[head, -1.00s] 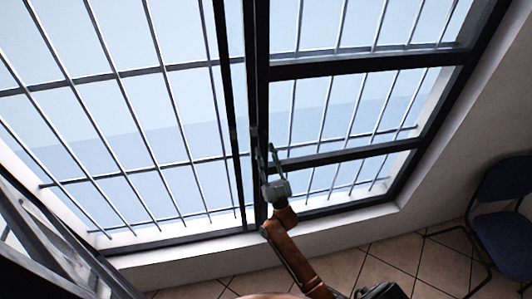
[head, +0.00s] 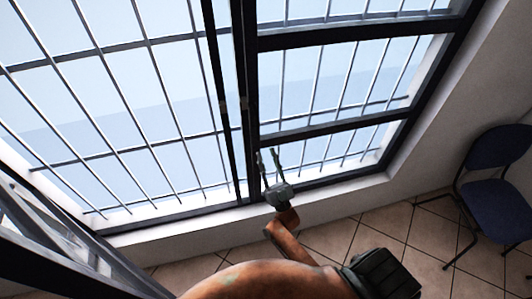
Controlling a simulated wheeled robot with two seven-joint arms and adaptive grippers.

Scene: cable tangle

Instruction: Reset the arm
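My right gripper (head: 268,160) shows near the middle of the head view, at the end of my orange-brown arm. Its two thin fingers point up in the picture and stand apart, with nothing between them. It is in front of the lower part of the dark window frame; whether it touches the frame cannot be told. My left gripper is not in view. No cable shows.
A large window (head: 150,110) with bars and a dark frame fills the upper part. A blue chair (head: 498,207) stands at the right on the tiled floor (head: 415,235). A dark slanted frame (head: 60,240) is at the lower left.

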